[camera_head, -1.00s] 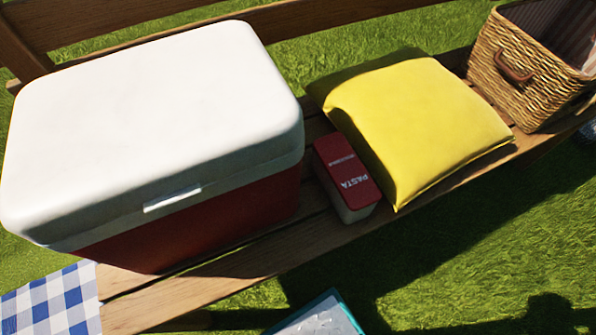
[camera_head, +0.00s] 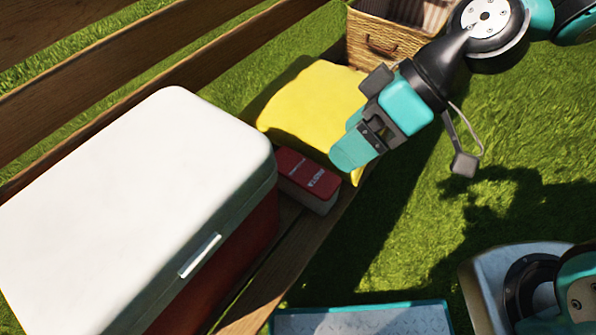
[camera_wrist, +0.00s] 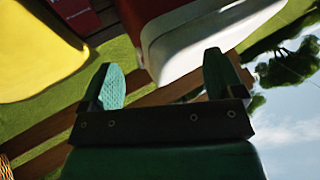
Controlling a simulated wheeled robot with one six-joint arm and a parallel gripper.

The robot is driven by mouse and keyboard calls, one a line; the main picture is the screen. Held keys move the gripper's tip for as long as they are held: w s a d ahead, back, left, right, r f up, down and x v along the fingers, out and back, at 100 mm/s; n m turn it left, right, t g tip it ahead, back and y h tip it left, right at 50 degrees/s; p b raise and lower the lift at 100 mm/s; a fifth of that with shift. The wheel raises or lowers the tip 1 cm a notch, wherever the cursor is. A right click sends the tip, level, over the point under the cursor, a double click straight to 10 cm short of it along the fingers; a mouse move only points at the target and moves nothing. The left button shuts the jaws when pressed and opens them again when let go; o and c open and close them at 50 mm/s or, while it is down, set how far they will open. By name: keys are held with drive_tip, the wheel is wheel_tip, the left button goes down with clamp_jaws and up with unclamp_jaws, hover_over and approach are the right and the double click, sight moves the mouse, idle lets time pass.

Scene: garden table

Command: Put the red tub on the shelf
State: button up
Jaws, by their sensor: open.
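The red tub (camera_head: 309,178), with a red lid lettered PASTA and pale sides, stands on the slatted bench between the white-and-red cooler and the yellow cushion. In the wrist view a dark red piece of it (camera_wrist: 75,14) shows at the top left, cut by the frame edge. My gripper (camera_head: 348,153) is in the air, appearing just right of the tub in the head view, and is not holding it. In the wrist view its teal fingers (camera_wrist: 161,75) are spread apart with nothing between them. I cannot make out a shelf in either view.
The cooler (camera_head: 130,190) stands close left of the tub, and the yellow cushion (camera_head: 312,103) lies close behind it. A wicker basket (camera_head: 385,45) is at the bench's far end. Open grass (camera_head: 420,235) lies in front of the bench.

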drive_tip(key=w+a+f+t+y+p, duration=0.2)
drive_tip(key=w+f+t+y+p, duration=0.1)
drive_tip(key=w+p, duration=0.25)
wheel_tip(320, 180, down, 4)
drive_tip(key=d+t+p, duration=0.2)
drive_tip(key=t+p, duration=0.1)
drive_tip(key=p, duration=0.1)
drive_tip(key=m+h+b, duration=0.1)
drive_tip(key=h+b, duration=0.3)
drive_tip(key=b, duration=0.2)
approach(305, 172)
drive_tip(key=shift+t, duration=0.4)
drive_tip(key=x, duration=0.1)
drive_tip(key=p+x, duration=0.1)
drive_tip(key=x, duration=0.1)
drive_tip(key=s+x, duration=0.1)
drive_tip(key=x, duration=0.1)
drive_tip(key=shift+f+p, duration=0.3)
drive_tip(key=shift+p, duration=0.05)
drive_tip(key=shift+x, duration=2.85)
drive_tip(key=shift+w+r, duration=0.2)
drive_tip(key=c, duration=1.2)
